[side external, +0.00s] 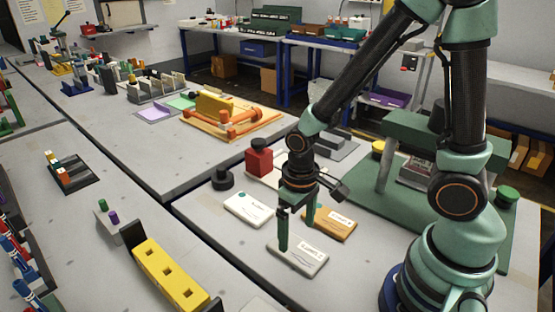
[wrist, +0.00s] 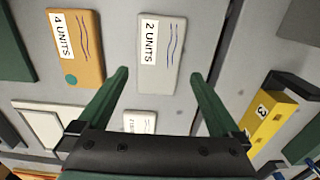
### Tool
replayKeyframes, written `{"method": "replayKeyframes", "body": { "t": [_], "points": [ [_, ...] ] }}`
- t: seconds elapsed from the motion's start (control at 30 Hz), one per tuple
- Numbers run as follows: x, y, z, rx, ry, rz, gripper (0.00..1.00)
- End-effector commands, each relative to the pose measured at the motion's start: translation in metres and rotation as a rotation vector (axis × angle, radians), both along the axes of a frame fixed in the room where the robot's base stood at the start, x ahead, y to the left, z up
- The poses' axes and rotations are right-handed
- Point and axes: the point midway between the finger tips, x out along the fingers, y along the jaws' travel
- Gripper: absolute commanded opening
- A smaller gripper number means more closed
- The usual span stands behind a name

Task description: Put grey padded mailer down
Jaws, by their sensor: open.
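The grey padded mailer (side external: 297,257) lies flat on the light grey bench in the side view, with a white label on it. In the wrist view the grey mailer (wrist: 163,62) shows a "2 UNITS" label and dark wavy lines. My gripper (side external: 297,232) points down over the mailer in the side view, one finger covering part of it. In the wrist view my gripper (wrist: 159,75) is open, with a fingertip to either side of the mailer's near part and nothing clasped between them. Whether the fingertips touch the mailer cannot be told.
An orange-tan mailer (side external: 332,223) marked "4 UNITS" in the wrist view lies beside the grey one. A white mailer (side external: 249,210) lies farther back. A black round object (side external: 223,179) and a red container (side external: 259,158) stand behind. A yellow block (side external: 168,275) stands left, across a bench gap.

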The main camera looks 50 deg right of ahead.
Motion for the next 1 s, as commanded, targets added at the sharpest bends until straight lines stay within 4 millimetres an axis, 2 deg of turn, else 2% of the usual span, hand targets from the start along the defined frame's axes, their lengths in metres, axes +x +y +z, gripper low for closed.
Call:
{"method": "replayKeyframes", "body": {
  "t": [0.17,0.4,0.53,0.9,0.97,1.0],
  "points": [
    [-0.002,-0.001,-0.008,0.0,0.003,0.0,1.0],
    [-0.007,-0.003,-0.038,-0.001,0.005,-0.001,1.0],
    [-0.006,-0.003,-0.049,-0.001,0.004,0.0,1.0],
    [-0.005,-0.003,-0.054,0.0,0.0,0.0,1.0],
    [-0.005,-0.003,-0.054,0.0,0.0,0.0,0.77],
    [-0.005,-0.003,-0.054,0.0,0.0,0.0,0.62]
  ]
}}
